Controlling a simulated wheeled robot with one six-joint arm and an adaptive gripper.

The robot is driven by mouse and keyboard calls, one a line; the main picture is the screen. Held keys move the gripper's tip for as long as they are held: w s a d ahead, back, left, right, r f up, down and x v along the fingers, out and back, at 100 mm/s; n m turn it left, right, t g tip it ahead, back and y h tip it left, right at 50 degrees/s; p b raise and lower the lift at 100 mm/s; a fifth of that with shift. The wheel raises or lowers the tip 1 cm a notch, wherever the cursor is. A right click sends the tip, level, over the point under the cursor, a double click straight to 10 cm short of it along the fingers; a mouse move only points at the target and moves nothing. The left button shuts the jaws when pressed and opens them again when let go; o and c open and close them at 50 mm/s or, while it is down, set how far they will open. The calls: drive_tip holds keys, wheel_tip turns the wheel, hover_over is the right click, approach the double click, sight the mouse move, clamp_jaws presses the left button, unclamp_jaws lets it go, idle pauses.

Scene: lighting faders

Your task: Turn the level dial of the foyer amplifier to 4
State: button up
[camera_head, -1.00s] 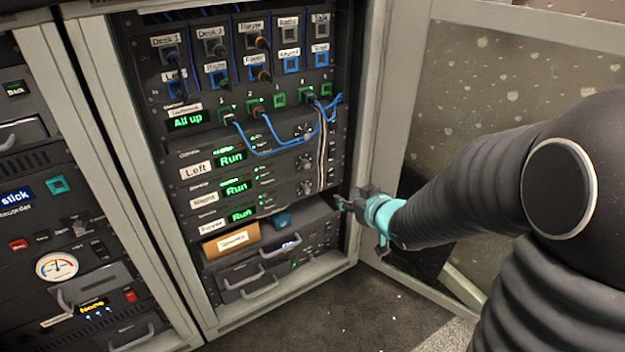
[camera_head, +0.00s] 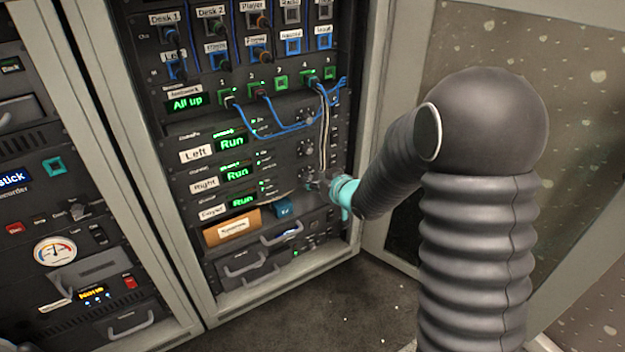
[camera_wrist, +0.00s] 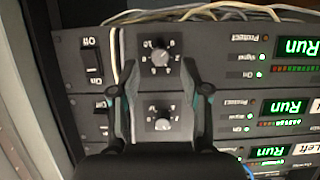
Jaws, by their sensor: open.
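The foyer amplifier (camera_head: 243,201) is the lowest of the three amplifiers with green Run displays in the head view. The wrist picture is upside down, so it is the top unit there, with its grey level dial (camera_wrist: 160,56). Scale marks surround the dial, but the setting is too small to read. My gripper (camera_head: 318,183) is at the right part of this amplifier.
The Right amplifier's dial (camera_wrist: 163,123) lies between the lower parts of my fingers in the wrist view. An off switch (camera_wrist: 93,62) and pale cables (camera_wrist: 118,50) are beside the foyer dial. Blue cables (camera_head: 270,130) hang higher on the rack. An orange-brown box (camera_head: 232,229) is below.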

sight(308, 176)
drive_tip(key=shift+x, duration=1.15)
clamp_jaws()
drive_tip(key=shift+r+p, duration=0.2)
drive_tip(key=shift+p, duration=0.3)
